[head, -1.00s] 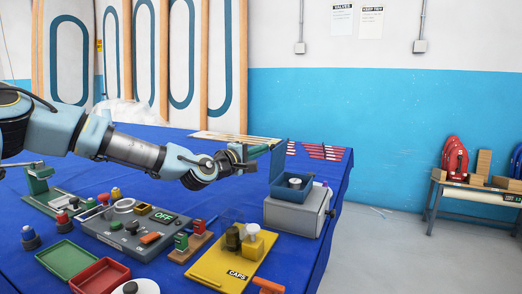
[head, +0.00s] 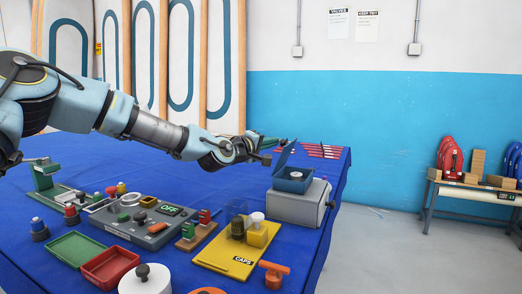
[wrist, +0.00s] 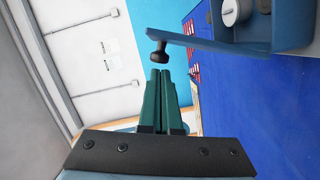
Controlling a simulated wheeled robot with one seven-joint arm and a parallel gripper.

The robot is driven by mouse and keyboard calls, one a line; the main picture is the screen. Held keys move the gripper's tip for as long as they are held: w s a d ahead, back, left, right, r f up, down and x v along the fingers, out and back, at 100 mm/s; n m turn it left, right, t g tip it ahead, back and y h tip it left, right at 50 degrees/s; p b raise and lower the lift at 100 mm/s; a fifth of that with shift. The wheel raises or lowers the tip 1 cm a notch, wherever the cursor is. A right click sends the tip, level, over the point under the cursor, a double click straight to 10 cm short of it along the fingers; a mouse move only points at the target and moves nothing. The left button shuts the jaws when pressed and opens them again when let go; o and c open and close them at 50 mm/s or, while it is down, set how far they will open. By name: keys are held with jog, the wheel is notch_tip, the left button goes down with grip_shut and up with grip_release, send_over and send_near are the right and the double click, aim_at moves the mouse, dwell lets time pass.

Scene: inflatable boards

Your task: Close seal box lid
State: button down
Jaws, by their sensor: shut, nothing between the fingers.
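The seal box (head: 296,186) is a blue open-topped box on a grey block at the right end of the blue table. Its blue lid (head: 283,157) stands raised at the box's left side, tilted and not closed. In the wrist view the lid (wrist: 190,40) shows edge-on, with a black knob (wrist: 158,55) on its outer face. Pale round parts (wrist: 238,10) show inside the box. My gripper (head: 266,158) is just left of the lid. In the wrist view its green fingers (wrist: 160,73) are together and empty, with their tips close to the knob. Contact cannot be told.
A yellow caps board (head: 235,255) and a grey panel marked OFF (head: 150,235) lie in front. Green (head: 72,248) and red (head: 106,266) trays are at the front left. Red-striped strips (head: 322,151) lie behind the box. The table's right edge is near the box.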

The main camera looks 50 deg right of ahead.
aim_at(283, 144)
jog(key=s+m+b, duration=0.2)
jog(key=s+d+m, duration=0.1)
jog(key=shift+s+f+t+y+b, duration=0.15)
jog(key=shift+s+t+y+b, duration=0.15)
jog(key=shift+y+b, duration=0.1)
jog(key=s+f+m+b, duration=0.1)
jog(key=m, duration=0.1)
jog(key=s+d+f+m+t+y+b, duration=0.1)
jog(key=s+m+b, duration=0.1)
jog(key=s+f+m+t+b, duration=0.1)
jog(key=s+m, duration=0.1)
jog(key=m, duration=0.1)
jog(key=shift+s+d+f+b, duration=0.2)
jog(key=shift+s+f+b, duration=0.05)
jog(key=shift+f+b, duration=0.05)
jog(key=shift+f+m, duration=0.2)
jog(key=shift+m, duration=0.1)
jog(key=shift+s+d+f+b, duration=0.1)
jog(key=shift+s+f+b, duration=0.15)
jog(key=shift+f+b, duration=0.05)
